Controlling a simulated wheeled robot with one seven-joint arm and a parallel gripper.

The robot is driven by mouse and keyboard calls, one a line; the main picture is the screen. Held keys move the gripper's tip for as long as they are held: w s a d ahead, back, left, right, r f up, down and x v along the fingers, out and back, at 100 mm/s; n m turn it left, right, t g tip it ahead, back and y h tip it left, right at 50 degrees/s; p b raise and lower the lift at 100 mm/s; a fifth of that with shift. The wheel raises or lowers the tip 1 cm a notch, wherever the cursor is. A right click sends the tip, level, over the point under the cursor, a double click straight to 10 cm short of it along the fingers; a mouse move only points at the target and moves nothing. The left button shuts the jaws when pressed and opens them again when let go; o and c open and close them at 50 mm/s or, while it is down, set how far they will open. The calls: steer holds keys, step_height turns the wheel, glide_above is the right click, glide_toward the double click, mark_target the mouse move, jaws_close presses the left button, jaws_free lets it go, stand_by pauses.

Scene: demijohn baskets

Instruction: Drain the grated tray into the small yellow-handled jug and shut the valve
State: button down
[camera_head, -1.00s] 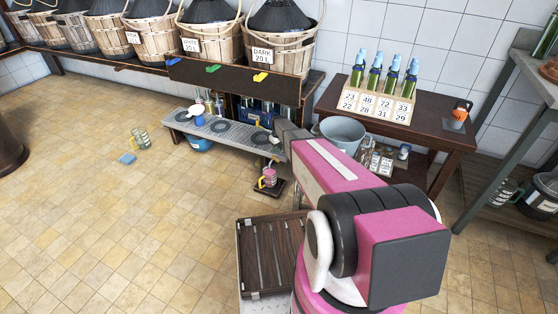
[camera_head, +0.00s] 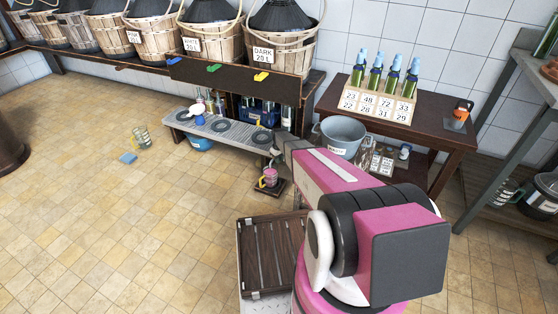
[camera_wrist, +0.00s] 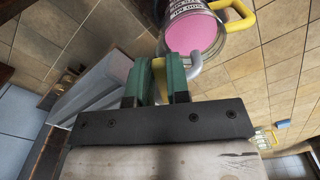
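The grey grated tray (camera_head: 215,128), with dark round grates, forms a low bench under the barrels. Below its right end, the small jug (camera_head: 269,177) stands on a dark stand, its yellow handle to the left. In the wrist view the jug (camera_wrist: 193,32) holds pink liquid, beside the pale curved spout (camera_wrist: 194,72). My gripper (camera_wrist: 160,80) has its green fingers on either side of a yellow valve lever (camera_wrist: 159,72) and appears shut on it. Most of the lever is hidden by the fingers. Whether liquid is flowing I cannot tell.
A clear glass jug (camera_head: 141,139) and a blue cloth or sponge (camera_head: 127,157) are on the floor at left. The tiled floor at front left is clear.

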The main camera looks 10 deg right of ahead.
steer(key=shift+w+d+n, duration=0.2)
steer(key=shift+d+n, duration=0.05)
steer(key=shift+n, duration=0.5)
steer(key=shift+w+d+n, duration=0.15)
steer(key=shift+d+n, duration=0.1)
steer(key=shift+n, duration=0.5)
steer(key=c, duration=1.4)
jaws_free()
steer(key=shift+o, duration=0.2)
